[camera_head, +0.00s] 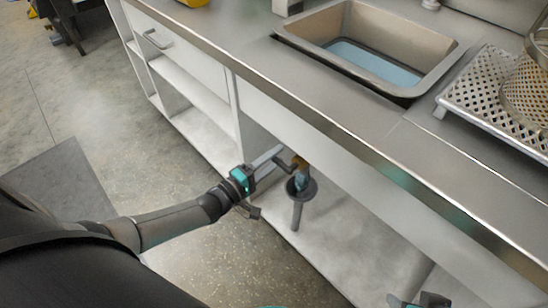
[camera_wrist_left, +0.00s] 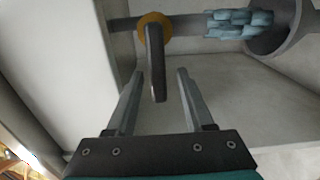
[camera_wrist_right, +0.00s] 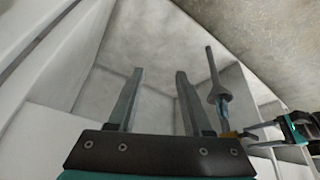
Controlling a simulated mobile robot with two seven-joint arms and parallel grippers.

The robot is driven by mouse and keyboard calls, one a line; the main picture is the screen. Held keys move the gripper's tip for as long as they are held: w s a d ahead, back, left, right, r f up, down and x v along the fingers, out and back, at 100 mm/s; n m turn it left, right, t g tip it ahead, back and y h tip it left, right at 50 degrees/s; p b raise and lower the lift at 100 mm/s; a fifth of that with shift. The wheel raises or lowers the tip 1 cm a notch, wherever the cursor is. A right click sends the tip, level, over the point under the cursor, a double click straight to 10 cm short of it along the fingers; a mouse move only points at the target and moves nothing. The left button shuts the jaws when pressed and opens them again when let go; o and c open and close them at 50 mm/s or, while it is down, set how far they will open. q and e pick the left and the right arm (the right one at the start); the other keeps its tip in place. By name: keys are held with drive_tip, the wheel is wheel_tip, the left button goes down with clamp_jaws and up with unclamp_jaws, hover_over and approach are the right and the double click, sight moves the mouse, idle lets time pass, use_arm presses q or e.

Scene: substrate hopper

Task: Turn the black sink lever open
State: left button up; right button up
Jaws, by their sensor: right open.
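The black lever (camera_wrist_left: 155,65) hangs from an orange-brass valve collar (camera_wrist_left: 155,24) on a pipe in the left wrist view. My left gripper (camera_wrist_left: 160,74) is open, with its fingertips on either side of the lever's lower part and gaps showing on both sides. In the head view my left gripper (camera_head: 278,158) reaches under the counter to the brass valve (camera_head: 299,161); the lever is hard to make out there. My right gripper (camera_wrist_right: 158,72) is open and empty, apart from the valve. Only part of it shows at the head view's bottom edge.
The sink basin (camera_head: 442,68) sits in the counter above the valve. A dark funnel (camera_head: 305,187) with a drain pipe (camera_head: 296,216) stands below the valve. A cabinet panel (camera_wrist_left: 70,75) is left of my left gripper. The shelf floor (camera_head: 350,235) is clear to the right.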

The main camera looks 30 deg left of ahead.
use_arm(q)
drive_tip(key=shift+a, duration=0.1)
drive_tip(key=shift+s, duration=0.25)
drive_tip(key=p+v, duration=0.3)
drive_tip(key=v, duration=1.1)
drive_tip(key=shift+s+a+p, duration=0.15)
drive_tip(key=shift+s+p, duration=0.15)
drive_tip(key=shift+p, duration=0.05)
use_arm(e)
wheel_tip(320, 180, down, 8)
drive_tip(key=g, duration=0.1)
drive_tip(key=shift+s, duration=0.4)
use_arm(q)
drive_tip(key=shift+r, duration=0.1)
